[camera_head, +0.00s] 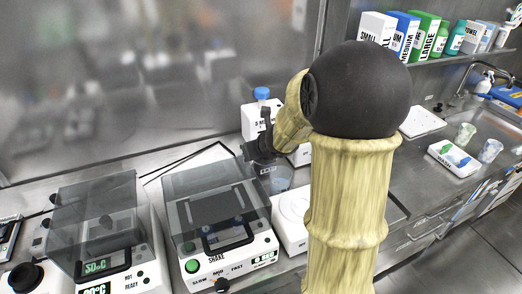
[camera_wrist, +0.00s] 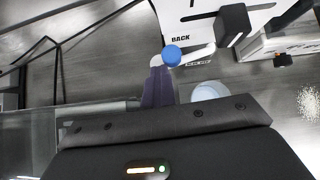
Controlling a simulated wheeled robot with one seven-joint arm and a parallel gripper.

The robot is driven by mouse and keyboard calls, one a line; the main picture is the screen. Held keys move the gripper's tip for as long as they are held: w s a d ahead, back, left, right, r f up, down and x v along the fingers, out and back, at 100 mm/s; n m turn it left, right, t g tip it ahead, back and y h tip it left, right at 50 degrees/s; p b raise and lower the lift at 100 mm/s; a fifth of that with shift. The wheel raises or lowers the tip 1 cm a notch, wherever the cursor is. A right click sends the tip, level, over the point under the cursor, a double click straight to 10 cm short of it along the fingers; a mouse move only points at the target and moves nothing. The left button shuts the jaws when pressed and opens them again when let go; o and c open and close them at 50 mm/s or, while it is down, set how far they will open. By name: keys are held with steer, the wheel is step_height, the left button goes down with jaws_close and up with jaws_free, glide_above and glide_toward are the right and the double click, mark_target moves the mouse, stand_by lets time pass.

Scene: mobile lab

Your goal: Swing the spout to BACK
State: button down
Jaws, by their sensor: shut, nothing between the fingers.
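The dispenser is a white unit, partly hidden behind my arm in the head view (camera_head: 252,121). In the wrist view its white panel (camera_wrist: 212,12) carries the printed word BACK near its lower left corner. A blue round cap (camera_wrist: 172,55) sits just below that word. A pale spout-like bar (camera_wrist: 198,54) runs right from the cap. The cap also shows in the head view (camera_head: 262,93). My gripper (camera_wrist: 157,66) is shut and empty, its tips close below and left of the cap; I cannot tell whether they touch.
A translucent cup (camera_wrist: 210,91) stands right of my fingers. A black block (camera_wrist: 233,24) is on the panel. A lidded shaker (camera_head: 220,215) and a lidded heater (camera_head: 100,230) stand left on the bench. Shelf boxes (camera_head: 400,35) are at the back right.

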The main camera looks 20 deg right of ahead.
steer(key=shift+d+r, duration=0.1)
steer(key=shift+d, duration=0.75)
steer(key=shift+r, duration=0.15)
steer(key=p+v, duration=0.8)
steer(key=v, duration=0.9)
steer(key=shift+a+p, duration=0.4)
steer(key=shift+a, duration=0.4)
